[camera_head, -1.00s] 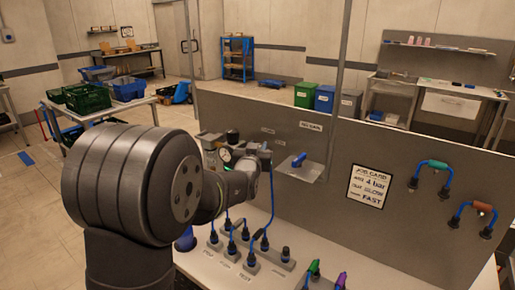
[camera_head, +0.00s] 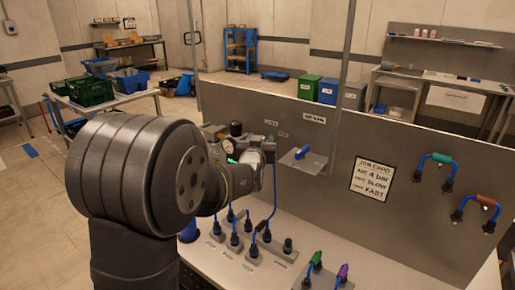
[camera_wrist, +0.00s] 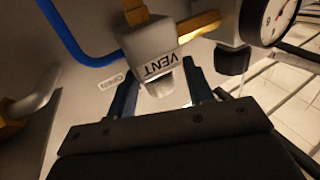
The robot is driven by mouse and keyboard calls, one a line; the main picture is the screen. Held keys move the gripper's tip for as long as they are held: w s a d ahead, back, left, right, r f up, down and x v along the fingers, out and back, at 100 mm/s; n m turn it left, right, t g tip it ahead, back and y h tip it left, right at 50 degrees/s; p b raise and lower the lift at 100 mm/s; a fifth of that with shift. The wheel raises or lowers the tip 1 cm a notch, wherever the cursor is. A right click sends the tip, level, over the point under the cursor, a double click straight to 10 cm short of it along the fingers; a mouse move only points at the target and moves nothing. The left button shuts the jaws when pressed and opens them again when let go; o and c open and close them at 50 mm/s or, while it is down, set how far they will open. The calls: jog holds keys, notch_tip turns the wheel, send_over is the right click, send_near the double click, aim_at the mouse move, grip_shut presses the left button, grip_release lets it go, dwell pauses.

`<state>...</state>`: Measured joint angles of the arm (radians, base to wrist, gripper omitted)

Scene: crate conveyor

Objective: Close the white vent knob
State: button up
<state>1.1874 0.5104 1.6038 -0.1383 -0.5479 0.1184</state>
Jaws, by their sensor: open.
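In the wrist view, the vent fitting (camera_wrist: 150,42) is a pale block with a label reading VENT, seen upside down. The white vent knob (camera_wrist: 160,84) sticks out from its near end, toward my gripper. My gripper (camera_wrist: 160,92) is open, with one dark finger on each side of the knob and visible space between them. I cannot tell whether either finger touches it. In the head view, my arm hides the knob and most of the gripper.
A pressure gauge (camera_wrist: 270,18) and a black knob (camera_wrist: 232,60) sit close to the right finger. A blue hose (camera_wrist: 68,35) runs at upper left.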

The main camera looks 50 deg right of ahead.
jog(key=v, duration=1.7)
jog(key=shift+w+a+m+g+h, duration=0.8)
jog(key=shift+w+m+g, duration=1)
jog(key=shift+w+g, duration=0.8)
jog(key=d, duration=0.5)
jog(key=w+d, duration=0.1)
jog(key=d, duration=0.5)
jog(key=w+d, duration=0.1)
jog(key=d, duration=0.5)
jog(key=shift+w+d+r, duration=0.1)
jog(key=shift+w+r, duration=0.05)
jog(key=c, duration=1)
